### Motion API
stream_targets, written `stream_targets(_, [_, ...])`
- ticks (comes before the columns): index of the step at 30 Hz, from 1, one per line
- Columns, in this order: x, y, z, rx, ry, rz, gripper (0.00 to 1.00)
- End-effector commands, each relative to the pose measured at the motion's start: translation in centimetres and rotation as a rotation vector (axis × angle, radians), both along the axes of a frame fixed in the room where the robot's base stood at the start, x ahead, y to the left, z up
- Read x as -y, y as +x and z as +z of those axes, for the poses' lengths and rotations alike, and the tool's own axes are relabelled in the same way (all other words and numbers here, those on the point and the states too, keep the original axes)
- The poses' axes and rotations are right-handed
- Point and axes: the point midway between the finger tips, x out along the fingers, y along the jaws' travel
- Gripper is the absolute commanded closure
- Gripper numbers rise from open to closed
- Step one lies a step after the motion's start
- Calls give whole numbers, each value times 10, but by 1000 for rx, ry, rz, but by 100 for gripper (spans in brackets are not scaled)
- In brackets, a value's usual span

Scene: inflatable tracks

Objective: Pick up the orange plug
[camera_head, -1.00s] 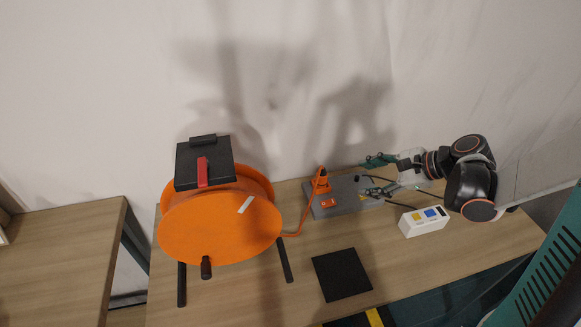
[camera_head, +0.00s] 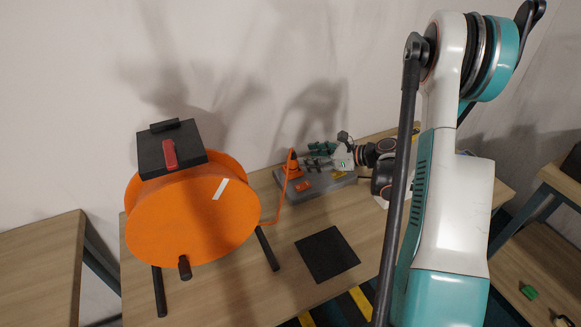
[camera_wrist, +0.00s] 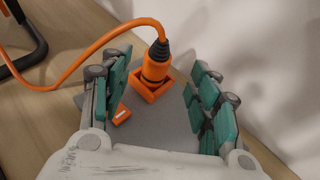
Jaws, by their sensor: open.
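The orange plug (camera_head: 291,164) stands upright in an orange socket on a grey base plate (camera_head: 335,184), on the wooden table. Its orange cable runs left toward the big orange reel. In the wrist view the plug (camera_wrist: 155,66) shows its dark collar and orange body, with the cable leaving from its top. My gripper (camera_head: 318,158) is open, to the right of the plug in the head view. In the wrist view my gripper's (camera_wrist: 162,88) green fingers are spread left and right, with the plug ahead between them, not gripped.
The orange cable reel (camera_head: 190,215) with a black box (camera_head: 172,148) on top stands left on the table. A flat black square (camera_head: 327,255) lies in front. A wall is close behind. A small orange switch (camera_wrist: 122,114) sits on the plate.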

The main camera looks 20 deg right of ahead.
Motion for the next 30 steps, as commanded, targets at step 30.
stream_targets(30, [-46, 54, -31, 1, -1, 1, 53])
